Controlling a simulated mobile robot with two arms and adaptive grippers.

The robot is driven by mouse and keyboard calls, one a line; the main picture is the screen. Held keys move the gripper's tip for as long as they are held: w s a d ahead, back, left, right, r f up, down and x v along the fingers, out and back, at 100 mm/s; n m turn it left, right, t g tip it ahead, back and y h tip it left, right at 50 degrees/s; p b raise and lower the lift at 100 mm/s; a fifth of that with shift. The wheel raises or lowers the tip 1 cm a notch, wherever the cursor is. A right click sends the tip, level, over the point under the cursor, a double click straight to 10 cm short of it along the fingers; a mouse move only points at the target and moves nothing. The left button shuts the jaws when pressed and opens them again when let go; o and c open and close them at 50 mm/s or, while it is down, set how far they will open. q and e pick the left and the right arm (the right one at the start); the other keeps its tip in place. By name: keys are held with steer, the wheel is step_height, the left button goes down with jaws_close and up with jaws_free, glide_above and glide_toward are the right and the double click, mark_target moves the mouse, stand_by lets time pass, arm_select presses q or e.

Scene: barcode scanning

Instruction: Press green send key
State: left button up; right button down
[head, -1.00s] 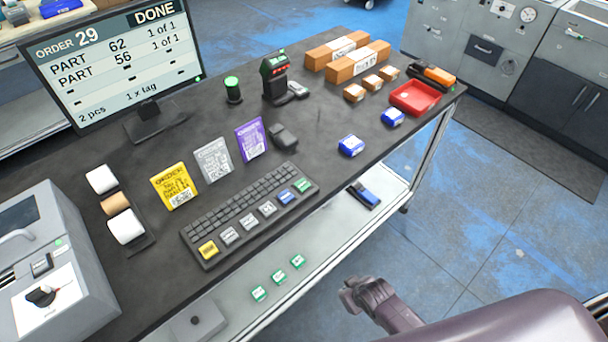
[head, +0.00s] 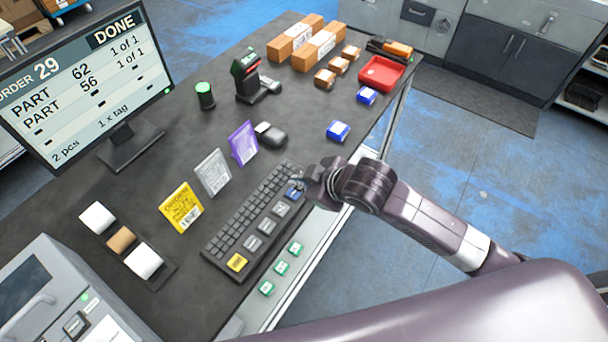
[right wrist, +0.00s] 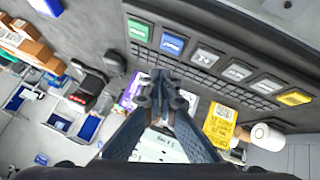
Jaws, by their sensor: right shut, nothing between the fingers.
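The green send key (right wrist: 138,30) is at one end of a row of large keys on the black keyboard (head: 238,222), beside the blue key (right wrist: 172,43). In the head view my right gripper covers the green key's place. My right gripper (head: 302,190) is over the keyboard's right end, near the blue key. In the right wrist view its fingertips (right wrist: 163,82) are together and empty, and the green key shows above and left of them, uncovered. I cannot tell the height of the tips above the keys. My left gripper is in neither current view.
The monitor (head: 88,85) reads ORDER 29, DONE. Yellow (head: 181,207), grey (head: 212,172) and purple (head: 243,144) cards stand behind the keyboard. A black mouse-like device (head: 271,134) and a blue box (head: 338,131) are beyond it.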

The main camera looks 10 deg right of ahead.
arm_select(q)
steer(key=shift+w+r, duration=0.25)
arm_select(e)
steer(key=w+d+r+n, duration=0.2)
steer(key=w+d+r, duration=0.1)
steer(key=w+r, duration=0.2)
steer(key=shift+w+d+n+t, duration=0.15)
steer(key=shift+d+n+t, duration=0.15)
steer(key=shift+t, duration=0.1)
arm_select(q)
steer(key=shift+f, duration=0.1)
arm_select(e)
steer(key=shift+a, duration=0.15)
step_height(320, 180, down, 8)
steer(key=b, duration=0.8)
steer(key=shift+f, duration=0.4)
arm_select(q)
step_height(320, 180, down, 8)
steer(key=shift+f, duration=0.2)
